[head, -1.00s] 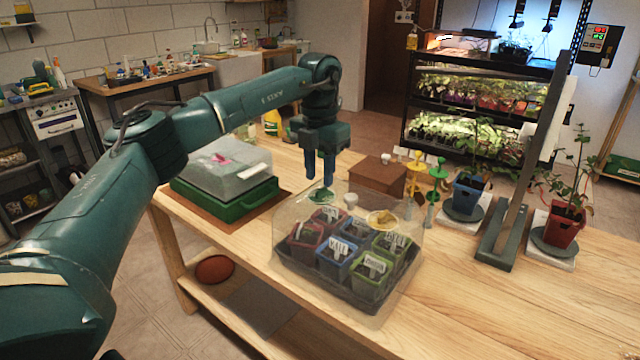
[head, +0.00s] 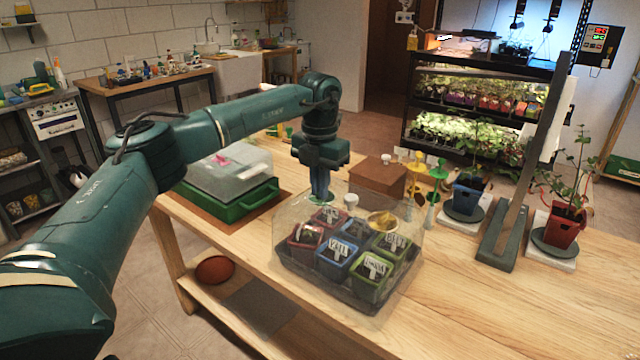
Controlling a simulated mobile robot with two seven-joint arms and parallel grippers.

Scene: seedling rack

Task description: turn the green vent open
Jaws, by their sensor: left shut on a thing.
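A clear plastic dome (head: 290,222) covers a dark tray of seedling pots on the wooden table. The green vent (head: 322,202) is on the dome's top, at the back left; my fingers hide most of it, so its turn angle cannot be told. My left gripper (head: 320,193) points straight down and is shut on the green vent. My right gripper does not show.
A green case with a clear lid (head: 232,205) stands left of the dome. A brown box (head: 378,180) is close behind it. Yellow and green stakes (head: 433,195) stand right of the box, then potted plants and a grey upright stand (head: 497,245). The table's right front is clear.

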